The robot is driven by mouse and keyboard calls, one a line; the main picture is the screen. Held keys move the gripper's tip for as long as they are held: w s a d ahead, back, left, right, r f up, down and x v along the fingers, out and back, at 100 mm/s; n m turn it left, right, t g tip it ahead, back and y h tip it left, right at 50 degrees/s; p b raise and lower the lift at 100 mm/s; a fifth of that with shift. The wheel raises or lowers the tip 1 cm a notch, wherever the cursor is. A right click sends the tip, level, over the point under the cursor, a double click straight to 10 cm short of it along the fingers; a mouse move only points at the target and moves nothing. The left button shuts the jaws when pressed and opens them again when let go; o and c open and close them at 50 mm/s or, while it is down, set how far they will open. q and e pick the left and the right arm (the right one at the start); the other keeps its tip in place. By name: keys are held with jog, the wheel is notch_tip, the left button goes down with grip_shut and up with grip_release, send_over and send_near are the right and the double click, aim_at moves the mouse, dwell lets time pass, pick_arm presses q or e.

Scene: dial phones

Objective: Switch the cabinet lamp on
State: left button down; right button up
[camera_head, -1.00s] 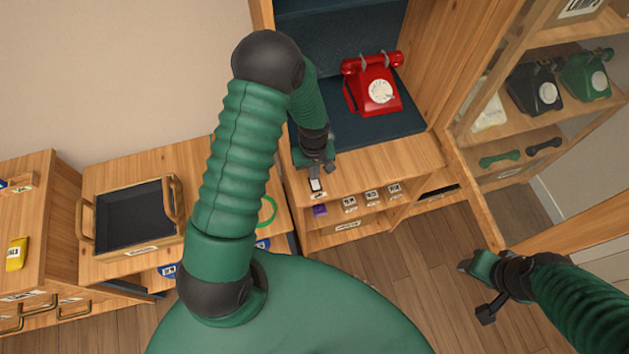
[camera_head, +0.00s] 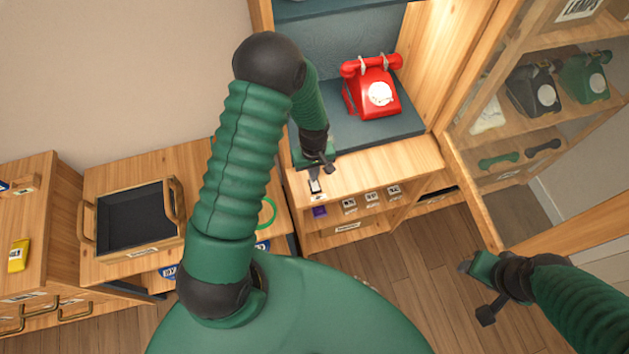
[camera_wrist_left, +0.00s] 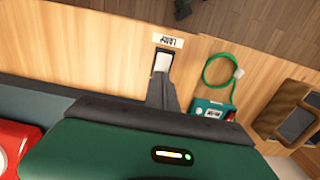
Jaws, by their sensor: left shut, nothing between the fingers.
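The lamp switch (camera_head: 315,186) is a small white rocker in a dark frame on the cabinet's wooden ledge. In the left wrist view the switch (camera_wrist_left: 162,62) sits beside a white label reading LAMP (camera_wrist_left: 168,40). My left gripper (camera_head: 312,174) is shut and empty, pointing down at the switch. In the left wrist view its fingertips (camera_wrist_left: 162,80) are at the switch's near edge; I cannot tell whether they touch.
Small labelled blocks (camera_head: 371,198) sit in the shelf below the ledge. A dark tray (camera_head: 130,218) stands on the left counter. A glass-fronted cabinet with phones (camera_head: 534,91) is at right. A green cord loop (camera_wrist_left: 214,75) lies beside the switch. Floor at right is open.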

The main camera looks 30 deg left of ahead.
pick_arm(q)
notch_tip(320, 180, up, 5)
jog(key=p, duration=0.3)
jog(key=shift+r+p, duration=0.15)
jog(key=shift+p, duration=0.2)
